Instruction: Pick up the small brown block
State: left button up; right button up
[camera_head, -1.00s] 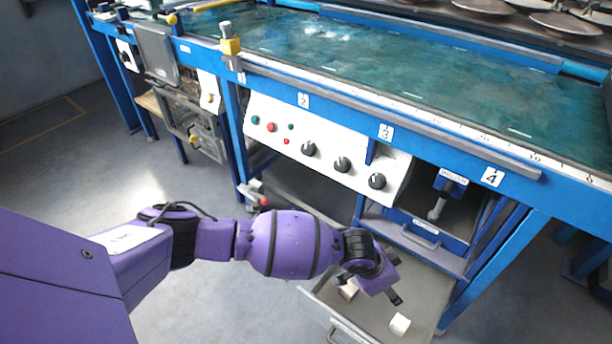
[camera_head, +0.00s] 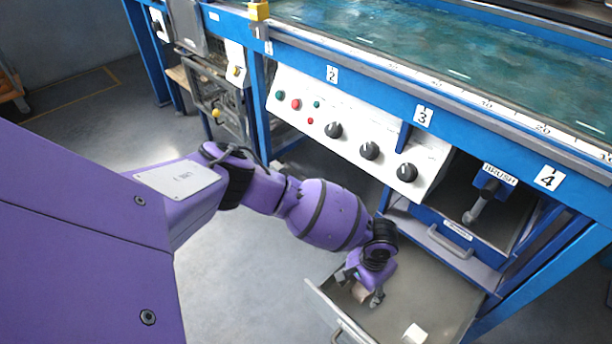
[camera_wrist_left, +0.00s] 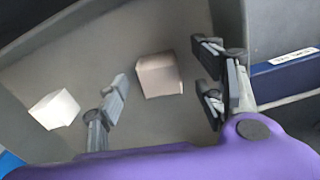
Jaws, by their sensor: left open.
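The small brown block (camera_wrist_left: 159,76) lies on the floor of an open grey drawer and shows as a pinkish-brown block in the left wrist view. In the head view the brown block (camera_head: 361,294) is partly hidden by my gripper. My left gripper (camera_head: 363,290) is over the drawer, pointing down. In the left wrist view my left gripper (camera_wrist_left: 165,95) is open, with one finger on each side of the brown block and gaps on both sides. I cannot tell its exact height above the block. My right gripper is not in view.
A white block (camera_head: 414,335) lies in the same drawer (camera_head: 440,290); it also shows in the left wrist view (camera_wrist_left: 54,109). The drawer walls stand close around my gripper. A blue drawer (camera_head: 455,240) with a handle and the control panel (camera_head: 345,130) are behind.

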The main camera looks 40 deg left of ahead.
pick_arm(q)
jog(key=shift+w+d+f, duration=0.1)
jog(key=shift+w+f, duration=0.1)
jog(key=shift+f, duration=0.4)
jog(key=shift+r, duration=0.1)
jog(key=shift+c, duration=0.4)
jog(key=c, duration=1.3)
